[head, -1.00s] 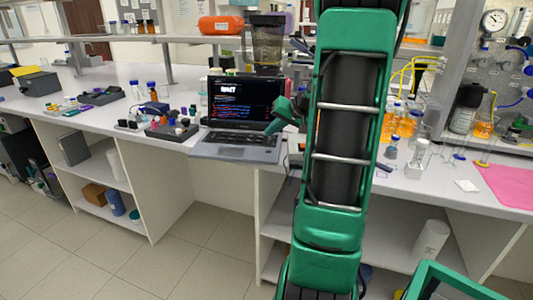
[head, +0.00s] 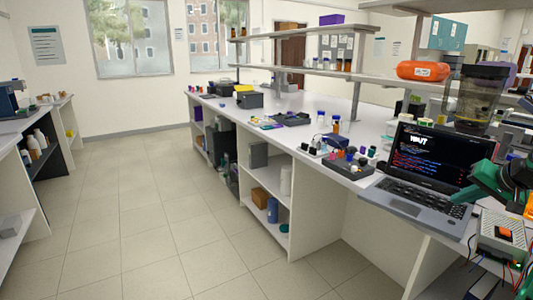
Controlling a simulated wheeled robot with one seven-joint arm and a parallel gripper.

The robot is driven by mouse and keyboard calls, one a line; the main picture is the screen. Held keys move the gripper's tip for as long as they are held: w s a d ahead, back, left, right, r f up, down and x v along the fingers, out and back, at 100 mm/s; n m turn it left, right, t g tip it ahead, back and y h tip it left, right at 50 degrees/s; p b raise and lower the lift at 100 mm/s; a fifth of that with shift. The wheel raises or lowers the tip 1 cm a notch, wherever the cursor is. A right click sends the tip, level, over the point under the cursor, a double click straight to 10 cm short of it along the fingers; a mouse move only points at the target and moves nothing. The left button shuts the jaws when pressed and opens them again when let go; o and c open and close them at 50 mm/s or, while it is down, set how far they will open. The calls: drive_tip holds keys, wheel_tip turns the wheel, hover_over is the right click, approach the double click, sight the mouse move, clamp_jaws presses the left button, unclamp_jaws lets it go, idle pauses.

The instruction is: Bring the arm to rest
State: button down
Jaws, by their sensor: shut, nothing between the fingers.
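My green arm shows only in part at the right edge of the head view. Its end, my gripper (head: 460,195), is beside the right side of the open laptop (head: 415,207), in front of the lower right of its screen.
The white bench (head: 345,195) runs from the right toward the back left. A dark tray (head: 350,168) with small coloured items stands left of the laptop. A grey box device (head: 500,235) is at lower right. The tiled floor (head: 150,220) is clear.

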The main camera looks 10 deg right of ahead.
drive_tip(key=s+a+f+n+g, duration=0.1)
drive_tip(key=s+a+g, duration=0.1)
drive_tip(key=s+a, duration=0.4)
drive_tip(key=s+a+f+n+g, duration=0.1)
drive_tip(key=s+a+f+g, duration=0.2)
drive_tip(key=a, duration=0.5)
drive_tip(key=s+a+g, duration=0.1)
drive_tip(key=s+a, duration=0.3)
drive_tip(key=s, duration=0.4)
drive_tip(key=s+a+f+g, duration=0.1)
drive_tip(key=s+a+g, duration=0.1)
drive_tip(key=s+a, duration=0.3)
drive_tip(key=s, duration=0.3)
drive_tip(key=shift+s+n, duration=0.3)
